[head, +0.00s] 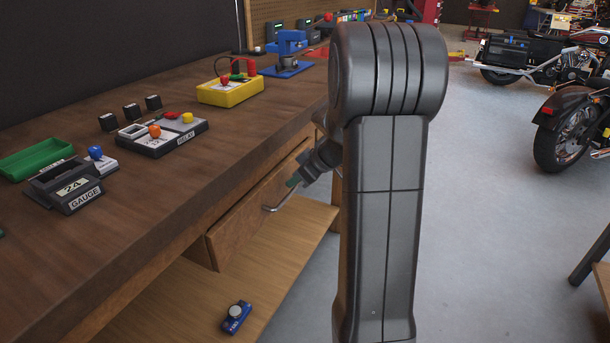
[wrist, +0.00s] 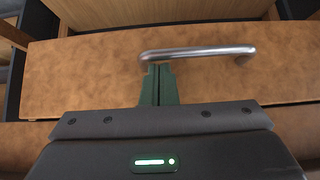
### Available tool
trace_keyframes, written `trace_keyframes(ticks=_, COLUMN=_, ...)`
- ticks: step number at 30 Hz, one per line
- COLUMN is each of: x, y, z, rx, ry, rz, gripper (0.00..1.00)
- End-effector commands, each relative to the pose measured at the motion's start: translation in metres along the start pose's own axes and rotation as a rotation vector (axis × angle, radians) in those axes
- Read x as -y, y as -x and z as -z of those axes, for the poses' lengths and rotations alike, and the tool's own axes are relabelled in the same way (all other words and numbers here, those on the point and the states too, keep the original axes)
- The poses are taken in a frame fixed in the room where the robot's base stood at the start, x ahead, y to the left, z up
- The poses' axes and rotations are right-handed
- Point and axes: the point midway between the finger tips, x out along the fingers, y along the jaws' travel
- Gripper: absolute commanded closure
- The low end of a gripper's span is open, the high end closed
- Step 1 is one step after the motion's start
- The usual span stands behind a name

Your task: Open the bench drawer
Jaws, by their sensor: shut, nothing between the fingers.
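The bench drawer (head: 237,228) has a brown wooden front under the bench top, partly hidden by my arm. Its metal bar handle (head: 284,198) sticks out from the front. The wrist view shows the drawer front (wrist: 85,72) close up, with the handle (wrist: 205,52) across its middle. My gripper (head: 292,181) is at the drawer front beside the handle. In the wrist view my gripper's green fingers (wrist: 158,70) are together with nothing between them. Their tips are near the left end of the bar. I cannot tell if they touch it.
The wooden bench top (head: 200,170) carries a gauge block (head: 75,192), a relay box (head: 165,137), a yellow box (head: 230,90) and a blue device (head: 288,50). A small blue item (head: 236,317) lies on the lower shelf (head: 280,270). Grey floor (head: 490,200) is open to the right.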

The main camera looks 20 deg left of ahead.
Motion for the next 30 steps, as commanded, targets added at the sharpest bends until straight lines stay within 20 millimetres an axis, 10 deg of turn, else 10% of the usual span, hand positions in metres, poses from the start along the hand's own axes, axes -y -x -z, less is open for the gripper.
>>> trace_keyframes(ticks=20, x=0.000, y=-0.007, z=-0.006, rx=0.000, ry=-0.001, rz=-0.002, gripper=1.00)
trace_keyframes(ticks=30, x=0.000, y=0.032, z=-0.054, rx=-0.001, ry=-0.003, rz=-0.006, gripper=1.00)
